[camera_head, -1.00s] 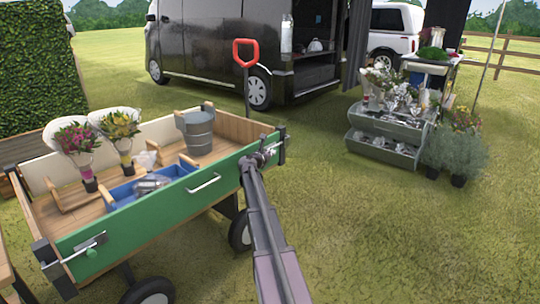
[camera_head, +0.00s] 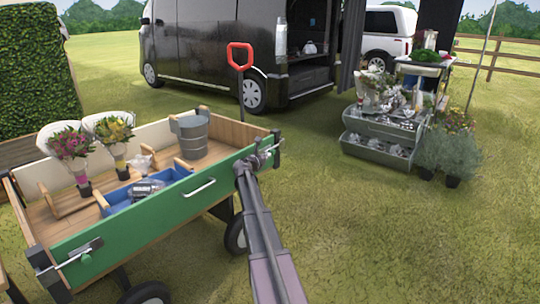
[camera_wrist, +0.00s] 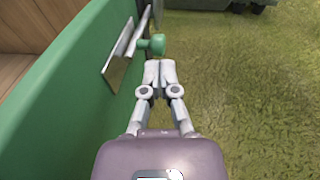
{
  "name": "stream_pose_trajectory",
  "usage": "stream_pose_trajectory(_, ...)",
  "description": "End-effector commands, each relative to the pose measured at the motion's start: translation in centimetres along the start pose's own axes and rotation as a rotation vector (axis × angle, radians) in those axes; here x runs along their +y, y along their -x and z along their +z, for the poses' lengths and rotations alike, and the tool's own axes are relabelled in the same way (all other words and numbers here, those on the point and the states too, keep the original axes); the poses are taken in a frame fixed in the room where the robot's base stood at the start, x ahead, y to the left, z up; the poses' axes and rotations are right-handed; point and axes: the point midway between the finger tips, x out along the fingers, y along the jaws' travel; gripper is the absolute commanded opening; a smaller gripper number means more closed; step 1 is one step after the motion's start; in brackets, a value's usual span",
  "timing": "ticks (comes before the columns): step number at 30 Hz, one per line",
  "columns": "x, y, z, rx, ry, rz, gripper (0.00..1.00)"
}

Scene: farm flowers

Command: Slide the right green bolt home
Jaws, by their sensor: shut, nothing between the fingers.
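The right green bolt (camera_head: 264,153) sits at the right end of the cart's green side board (camera_head: 150,215). In the wrist view its green knob (camera_wrist: 153,44) sticks out from a metal rod in front of a metal plate (camera_wrist: 118,68). My gripper (camera_wrist: 159,64) is shut and empty, with its fingertips just short of the knob and slightly to its right; a small gap seems to show between them. In the head view my gripper (camera_head: 243,166) is just left of and below the bolt, outside the board.
A second bolt (camera_head: 80,254) is at the board's left end, and a metal handle (camera_head: 199,188) is at its middle. The cart holds a bucket (camera_head: 190,136), a blue tray (camera_head: 150,192) and two bouquets. Open grass lies to the right.

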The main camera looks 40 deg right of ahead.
Motion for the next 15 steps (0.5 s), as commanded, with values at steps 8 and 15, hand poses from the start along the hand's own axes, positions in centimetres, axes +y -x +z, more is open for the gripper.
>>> stream_pose_trajectory(8, -0.1, 5.1, 0.1, 0.000, -0.001, 0.001, 0.00)
stream_pose_trajectory(15, -0.1, 8.9, 0.1, 0.001, -0.001, 0.001, 0.00)
